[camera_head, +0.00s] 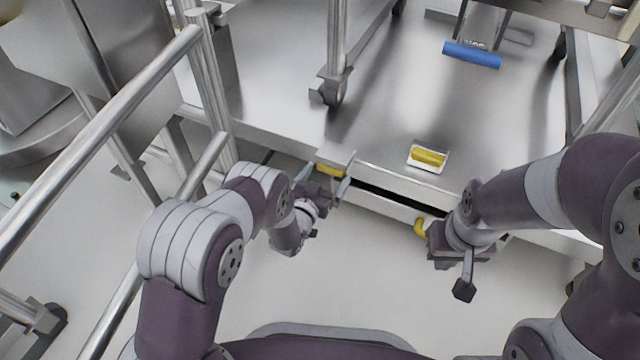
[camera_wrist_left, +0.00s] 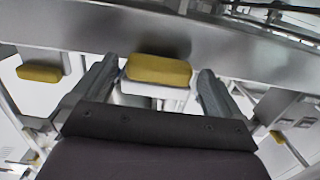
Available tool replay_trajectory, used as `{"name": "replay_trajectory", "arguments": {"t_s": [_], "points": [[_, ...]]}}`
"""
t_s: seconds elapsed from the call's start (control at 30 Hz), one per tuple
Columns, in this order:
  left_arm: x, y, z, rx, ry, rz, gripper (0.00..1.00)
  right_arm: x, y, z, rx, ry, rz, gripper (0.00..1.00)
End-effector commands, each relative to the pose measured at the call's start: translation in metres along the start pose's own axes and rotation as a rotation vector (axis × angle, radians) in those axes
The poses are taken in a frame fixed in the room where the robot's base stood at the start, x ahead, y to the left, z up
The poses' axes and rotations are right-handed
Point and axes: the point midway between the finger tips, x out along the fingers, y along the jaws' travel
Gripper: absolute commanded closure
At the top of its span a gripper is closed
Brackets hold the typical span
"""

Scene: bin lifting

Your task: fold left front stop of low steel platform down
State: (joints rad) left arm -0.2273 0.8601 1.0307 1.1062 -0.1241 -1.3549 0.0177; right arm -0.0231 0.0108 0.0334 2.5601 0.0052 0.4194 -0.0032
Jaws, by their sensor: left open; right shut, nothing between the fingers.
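The low steel platform (camera_head: 280,120) fills the upper middle of the head view. Its left front stop (camera_head: 338,160) is a small grey plate with a yellow pad at the platform's front edge. In the left wrist view the yellow pad (camera_wrist_left: 158,70) lies between and slightly beyond my fingertips. My left gripper (camera_head: 322,182) is open, with a finger on either side of the stop; I cannot tell whether they touch it. A second yellow pad (camera_head: 428,157) sits in a pale recess in the platform top. My right gripper (camera_head: 436,240) is shut and empty, below the front edge; its fingertips are unclear.
A bent yellow piece (camera_head: 420,228) is close beside my right gripper. A caster wheel (camera_head: 330,92) and a blue bar (camera_head: 472,54) are farther back on the platform. Steel rails (camera_head: 100,120) stand close on the left. The pale floor (camera_head: 350,270) in front is clear.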

Motion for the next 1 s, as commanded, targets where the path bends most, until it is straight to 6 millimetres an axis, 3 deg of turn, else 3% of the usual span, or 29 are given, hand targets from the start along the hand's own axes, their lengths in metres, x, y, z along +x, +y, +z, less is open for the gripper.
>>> {"name": "replay_trajectory", "arguments": {"t_s": [0.2, 0.43, 0.6, 1.0], "points": [[-0.057, -0.001, -0.008, -0.001, -0.008, -0.002, 0.0, -0.042, 0.0, -0.005, 0.0, 0.001, 0.0, 1.0], [-0.107, 0.0, -0.004, -0.001, -0.007, -0.001, 0.0, -0.062, 0.0, -0.007, 0.0, 0.001, 0.0, 1.0], [-0.119, 0.0, -0.001, 0.0, -0.003, 0.0, 0.0, -0.065, 0.0, -0.008, 0.0, 0.0, 0.0, 1.0], [-0.119, 0.0, 0.0, 0.0, -0.003, 0.0, 0.0, -0.064, 0.0, -0.008, 0.0, 0.0, 0.0, 1.0]]}}
